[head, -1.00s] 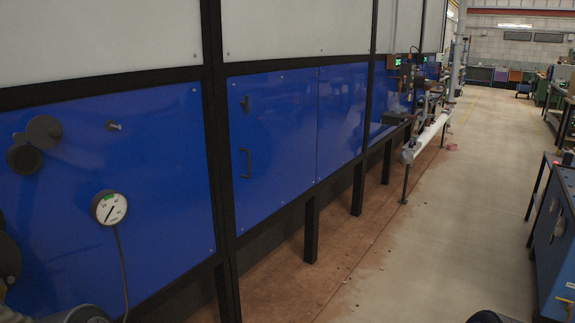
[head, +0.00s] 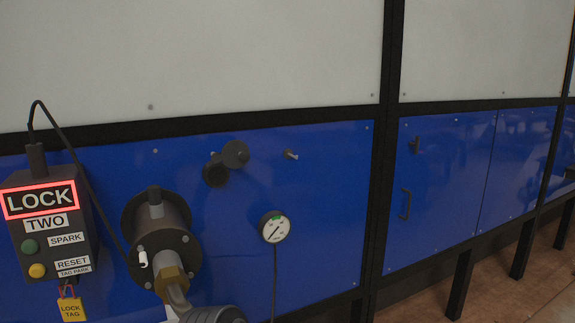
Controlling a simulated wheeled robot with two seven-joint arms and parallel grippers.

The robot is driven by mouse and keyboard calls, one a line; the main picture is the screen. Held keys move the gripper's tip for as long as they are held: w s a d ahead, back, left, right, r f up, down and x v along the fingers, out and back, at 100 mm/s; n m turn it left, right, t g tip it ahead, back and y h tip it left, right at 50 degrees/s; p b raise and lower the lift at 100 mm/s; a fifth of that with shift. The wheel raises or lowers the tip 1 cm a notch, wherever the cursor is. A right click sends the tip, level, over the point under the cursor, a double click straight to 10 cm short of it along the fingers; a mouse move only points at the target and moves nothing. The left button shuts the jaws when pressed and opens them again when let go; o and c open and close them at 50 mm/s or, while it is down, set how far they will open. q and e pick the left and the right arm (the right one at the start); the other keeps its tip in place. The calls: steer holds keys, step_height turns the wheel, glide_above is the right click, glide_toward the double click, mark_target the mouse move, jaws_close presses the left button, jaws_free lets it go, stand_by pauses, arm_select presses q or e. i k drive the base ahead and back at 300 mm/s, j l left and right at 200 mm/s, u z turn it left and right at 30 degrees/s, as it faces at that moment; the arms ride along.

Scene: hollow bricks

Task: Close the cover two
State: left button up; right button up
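A dark box (head: 50,225) labelled LOCK and TWO hangs on the blue panel at the left of the head view. The LOCK sign has a lit red border. Right of it, a dark flanged cylinder (head: 160,235) stands out from the panel, with a brass fitting (head: 172,280) below. Two dark round discs (head: 235,154) sit on the panel up and right of the cylinder, one overlapping the other. I cannot tell which part is the cover. A dark grey rounded part shows at the bottom edge, unclear whether it is mine. Neither gripper shows.
The box has a green button (head: 29,247) and a yellow button (head: 37,271), and a yellow lock tag (head: 72,309) hangs under it. A white gauge (head: 276,228) and a short peg (head: 291,155) are to the right. A blue door with a black handle (head: 405,205) lies beyond the frame post.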

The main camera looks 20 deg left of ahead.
mark_target(235, 153)
steer(key=u, duration=1.15)
